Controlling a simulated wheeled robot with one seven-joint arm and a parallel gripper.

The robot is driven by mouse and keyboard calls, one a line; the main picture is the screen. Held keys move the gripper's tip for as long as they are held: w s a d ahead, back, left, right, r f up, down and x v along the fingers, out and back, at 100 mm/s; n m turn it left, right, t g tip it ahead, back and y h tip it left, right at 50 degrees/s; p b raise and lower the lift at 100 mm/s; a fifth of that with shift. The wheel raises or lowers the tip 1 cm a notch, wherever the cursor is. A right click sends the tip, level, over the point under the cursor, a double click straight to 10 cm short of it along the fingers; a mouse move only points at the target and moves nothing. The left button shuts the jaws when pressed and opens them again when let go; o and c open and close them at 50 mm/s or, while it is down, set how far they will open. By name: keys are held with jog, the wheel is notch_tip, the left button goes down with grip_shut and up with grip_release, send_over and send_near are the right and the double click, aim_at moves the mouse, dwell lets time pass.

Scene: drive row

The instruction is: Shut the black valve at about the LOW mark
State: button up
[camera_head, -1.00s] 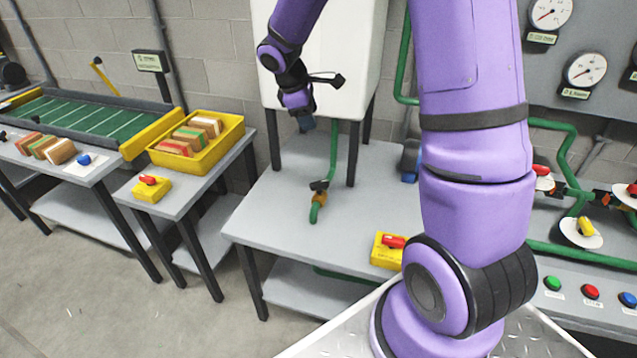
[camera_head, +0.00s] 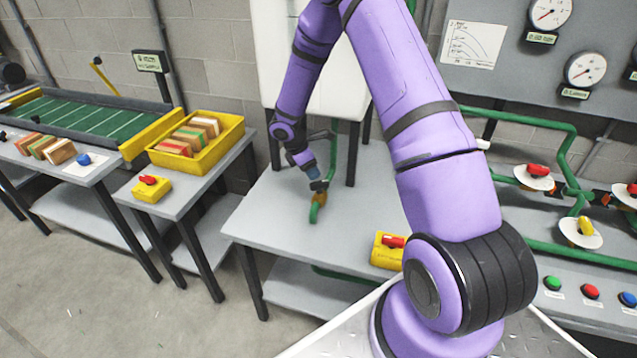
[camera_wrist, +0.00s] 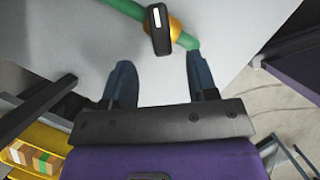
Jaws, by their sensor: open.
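The black valve handle (camera_wrist: 159,30) with a white stripe sits on a brass body on a green pipe in the wrist view. In the head view the brass valve body (camera_head: 319,197) shows on the grey table, and the handle is mostly hidden by my gripper (camera_head: 313,172). In the wrist view my gripper (camera_wrist: 158,62) is open and empty, its two blue-grey fingers apart. The handle lies just beyond the fingertips, in line with the space between them. A LOW mark cannot be made out.
A white tank (camera_head: 345,60) on dark legs stands just behind the valve. A yellow box with a red switch (camera_head: 390,250) sits at the table's front right. A yellow crate of blocks (camera_head: 233,132) stands on the side table to the left.

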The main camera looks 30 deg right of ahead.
aim_at(319, 182)
jog(key=x, duration=0.7)
jog(key=shift+f, duration=0.2)
jog(key=c, duration=0.9)
